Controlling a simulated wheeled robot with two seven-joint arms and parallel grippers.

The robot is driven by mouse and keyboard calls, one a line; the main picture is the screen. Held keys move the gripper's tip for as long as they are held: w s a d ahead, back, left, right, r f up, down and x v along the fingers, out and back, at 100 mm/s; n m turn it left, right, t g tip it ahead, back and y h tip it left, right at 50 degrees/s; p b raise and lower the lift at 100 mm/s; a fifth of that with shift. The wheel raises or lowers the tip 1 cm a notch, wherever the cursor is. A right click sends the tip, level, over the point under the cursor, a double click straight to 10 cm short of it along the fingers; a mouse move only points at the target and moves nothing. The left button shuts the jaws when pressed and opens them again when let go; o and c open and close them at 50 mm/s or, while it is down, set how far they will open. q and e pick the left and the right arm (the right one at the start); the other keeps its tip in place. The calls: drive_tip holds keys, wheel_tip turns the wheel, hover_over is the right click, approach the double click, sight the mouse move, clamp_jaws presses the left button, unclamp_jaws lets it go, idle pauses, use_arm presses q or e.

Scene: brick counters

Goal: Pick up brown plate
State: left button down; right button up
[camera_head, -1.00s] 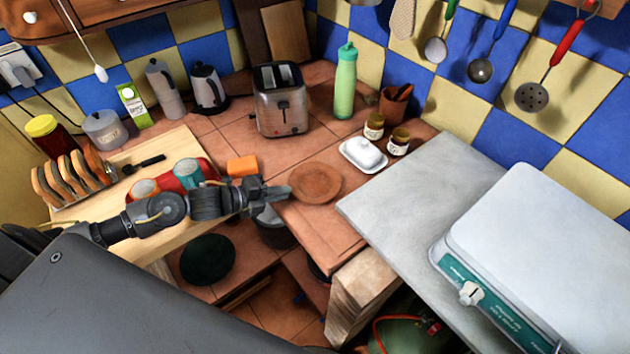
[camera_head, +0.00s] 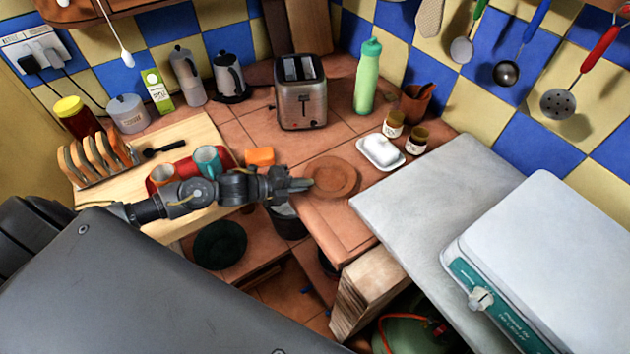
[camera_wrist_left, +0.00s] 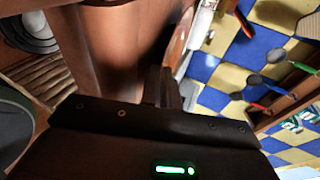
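The brown plate (camera_head: 336,177) is a round terracotta-coloured disc on the tiled counter in the head view, near the counter's front edge. My left gripper (camera_head: 303,184) reaches in from the left, with its fingertips at the plate's left rim. The head view does not show whether the rim is between the fingers. In the left wrist view the dark fingers (camera_wrist_left: 165,88) are seen from behind, and their gap is unclear. The plate (camera_wrist_left: 181,28) seems to show edge-on just beyond them. My right gripper is not in view.
A white butter dish (camera_head: 380,151) and small jars stand right of the plate. A toaster (camera_head: 301,95) is behind it. An orange sponge (camera_head: 260,156) and cups on a wooden board (camera_head: 188,137) lie near my left arm. A grey worktop (camera_head: 440,190) is at right.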

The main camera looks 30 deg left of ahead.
use_arm(q)
drive_tip(key=shift+r, duration=0.5)
drive_tip(key=s+r+p, duration=0.1)
drive_tip(key=s+r, duration=1.1)
drive_tip(key=s, duration=0.2)
drive_tip(key=shift+d, duration=0.4)
